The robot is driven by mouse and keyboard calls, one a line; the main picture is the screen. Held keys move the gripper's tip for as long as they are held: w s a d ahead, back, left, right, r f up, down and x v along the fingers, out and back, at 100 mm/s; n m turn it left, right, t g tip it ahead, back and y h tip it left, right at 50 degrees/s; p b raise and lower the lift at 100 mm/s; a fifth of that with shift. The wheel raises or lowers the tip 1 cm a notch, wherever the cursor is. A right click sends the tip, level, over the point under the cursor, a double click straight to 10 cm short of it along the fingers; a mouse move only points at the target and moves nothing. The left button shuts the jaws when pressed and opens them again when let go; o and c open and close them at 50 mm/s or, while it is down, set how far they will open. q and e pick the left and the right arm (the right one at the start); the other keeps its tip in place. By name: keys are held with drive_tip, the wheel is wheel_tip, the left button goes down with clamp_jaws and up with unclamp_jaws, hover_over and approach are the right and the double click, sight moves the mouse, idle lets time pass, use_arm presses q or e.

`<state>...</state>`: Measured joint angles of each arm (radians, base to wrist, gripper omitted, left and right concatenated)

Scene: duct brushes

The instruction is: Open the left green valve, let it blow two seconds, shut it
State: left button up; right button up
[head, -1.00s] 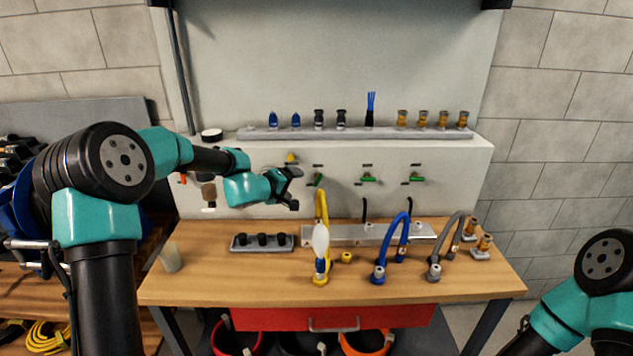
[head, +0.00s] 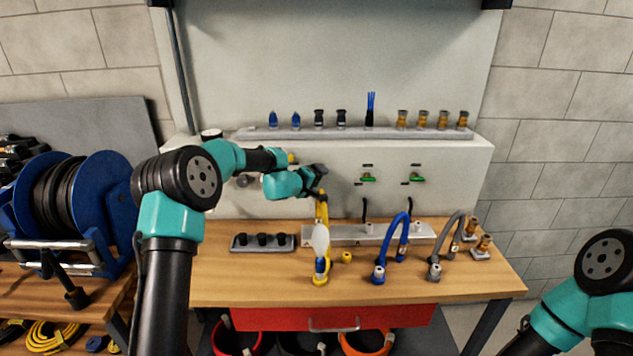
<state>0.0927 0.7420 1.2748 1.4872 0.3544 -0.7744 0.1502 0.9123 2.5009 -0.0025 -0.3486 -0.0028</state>
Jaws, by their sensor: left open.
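My left gripper (head: 319,181) is open at the wall panel. It covers the spot of the left green valve, so that valve's handle is hidden and I cannot tell whether the fingers touch it. The middle green valve (head: 368,179) and the right green valve (head: 417,179) show to its right, with their handles lying level. The yellow hose (head: 322,207) arches below my left gripper. A pale white oval shape (head: 320,240) stands over the blue and yellow fitting (head: 321,271) on the bench. My right gripper is out of view.
A blue hose (head: 398,222) and a grey hose (head: 447,238) arch up on the right of the wooden bench (head: 225,285). A black-knobbed block (head: 263,243) lies to the left. A shelf (head: 350,133) of brushes and fittings runs above the panel. The bench's front left is clear.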

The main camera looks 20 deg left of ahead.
use_arm(q)
drive_tip(key=c, duration=0.9)
drive_tip(key=shift+f, duration=0.1)
drive_tip(key=shift+f+n+t+h, duration=0.1)
drive_tip(key=shift+n+t+h, duration=0.2)
drive_tip(key=shift+n, duration=0.1)
drive_tip(key=shift+n+t+h, duration=0.9)
drive_tip(key=shift+n+t, duration=0.2)
drive_tip(key=o, duration=0.9)
